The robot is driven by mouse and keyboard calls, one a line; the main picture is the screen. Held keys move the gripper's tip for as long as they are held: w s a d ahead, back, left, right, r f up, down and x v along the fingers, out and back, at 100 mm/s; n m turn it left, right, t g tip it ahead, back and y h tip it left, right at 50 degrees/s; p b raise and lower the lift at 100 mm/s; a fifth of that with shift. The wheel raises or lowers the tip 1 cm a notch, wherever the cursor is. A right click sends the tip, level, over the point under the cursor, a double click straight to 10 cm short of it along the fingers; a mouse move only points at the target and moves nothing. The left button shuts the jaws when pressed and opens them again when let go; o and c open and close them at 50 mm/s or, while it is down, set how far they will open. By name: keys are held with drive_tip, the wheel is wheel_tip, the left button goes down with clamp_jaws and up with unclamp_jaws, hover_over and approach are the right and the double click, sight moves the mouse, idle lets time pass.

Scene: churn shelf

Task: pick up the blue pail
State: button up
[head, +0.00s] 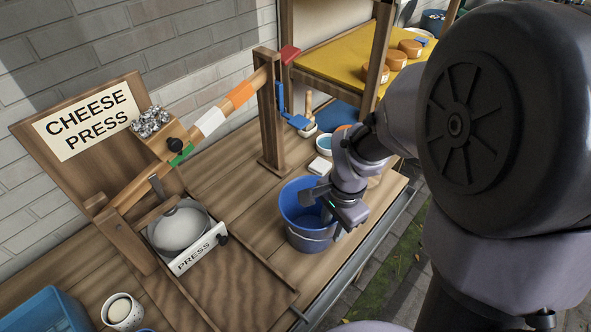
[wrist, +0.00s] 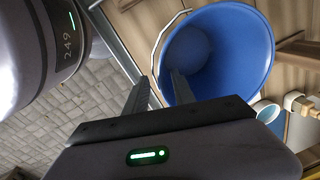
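The blue pail (head: 296,212) stands upright on the wooden bench near its front edge, with a pale wire handle hanging at its side. In the wrist view the pail (wrist: 235,45) shows its open mouth, and its handle (wrist: 158,45) arches off the left rim. My gripper (head: 328,205) is at the pail's right rim, pointing down. In the wrist view my gripper (wrist: 160,84) has its fingers apart, the right one overlapping the pail's mouth and the left one outside the rim. Whether either finger touches the wall cannot be told.
The cheese press (head: 180,228) with its long lever stands to the left, and a wooden post (head: 270,120) rises behind the pail. Small bowls (head: 324,142) and a brush lie behind. A blue crate (head: 45,312) is at the front left. Paving lies beyond the bench edge.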

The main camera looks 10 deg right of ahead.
sight(327, 237)
drive_tip(key=f+b, duration=0.1)
drive_tip(key=f, duration=0.1)
drive_tip(key=f+b, duration=0.1)
drive_tip(key=f, duration=0.1)
drive_tip(key=w+f+b, duration=0.1)
drive_tip(key=f, duration=0.1)
drive_tip(key=shift+a+f, duration=0.2)
drive_tip(key=shift+a, duration=0.05)
drive_tip(key=shift+r, duration=0.1)
drive_tip(key=shift+c, duration=0.9)
clamp_jaws()
